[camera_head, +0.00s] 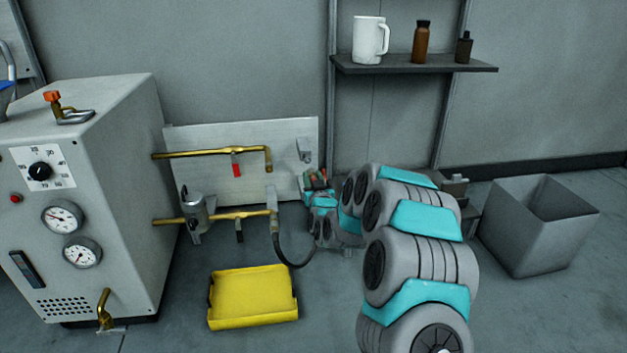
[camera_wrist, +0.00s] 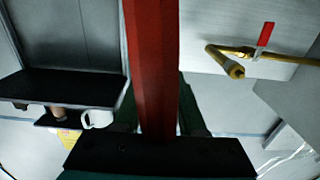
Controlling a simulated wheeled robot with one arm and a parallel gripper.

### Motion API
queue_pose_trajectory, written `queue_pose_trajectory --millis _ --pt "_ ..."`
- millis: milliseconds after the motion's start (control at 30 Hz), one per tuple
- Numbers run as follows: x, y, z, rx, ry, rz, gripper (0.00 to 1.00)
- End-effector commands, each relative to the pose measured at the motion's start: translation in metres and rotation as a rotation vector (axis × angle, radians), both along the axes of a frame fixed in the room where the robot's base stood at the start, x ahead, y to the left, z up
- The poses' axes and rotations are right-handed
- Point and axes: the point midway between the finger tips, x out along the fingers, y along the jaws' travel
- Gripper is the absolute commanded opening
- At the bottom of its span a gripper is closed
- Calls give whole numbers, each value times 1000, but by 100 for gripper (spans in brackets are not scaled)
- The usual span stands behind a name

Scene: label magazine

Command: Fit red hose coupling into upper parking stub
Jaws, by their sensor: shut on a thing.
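The red coupling (camera_wrist: 152,70) fills the middle of the wrist view as a long red bar, very close to the camera. My gripper (camera_wrist: 160,135) is shut on it, with dark jaw parts at the bottom. In the head view my gripper (camera_head: 318,180) is in front of the wall panel's right edge, with a little red between its fingers. A black hose (camera_head: 292,263) runs from the lower brass pipe (camera_head: 240,215) and curves up toward my gripper. A grey fitting (camera_head: 304,150) sits on the panel just above my gripper; I cannot tell whether it is the upper parking stub.
The upper brass pipe (camera_head: 210,153) has a red lever (camera_head: 236,170) and a down-turned end, left of my gripper. A gauge cabinet (camera_head: 85,200) stands left. A yellow tray (camera_head: 252,297) lies below. A shelf (camera_head: 415,64) holds a mug and bottles. A grey bin (camera_head: 537,225) stands right.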

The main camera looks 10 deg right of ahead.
Motion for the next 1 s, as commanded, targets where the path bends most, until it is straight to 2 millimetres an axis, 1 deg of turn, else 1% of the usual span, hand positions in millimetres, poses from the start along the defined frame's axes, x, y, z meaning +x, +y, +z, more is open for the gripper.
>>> queue_pose_trajectory --millis 300,500,633,1000 --pt "29 0 3 -1 -7 -1 0" --pt "42 0 0 0 -1 0 0" --pt "45 0 1 1 -2 0 0" --pt "45 0 2 1 -3 -1 0"
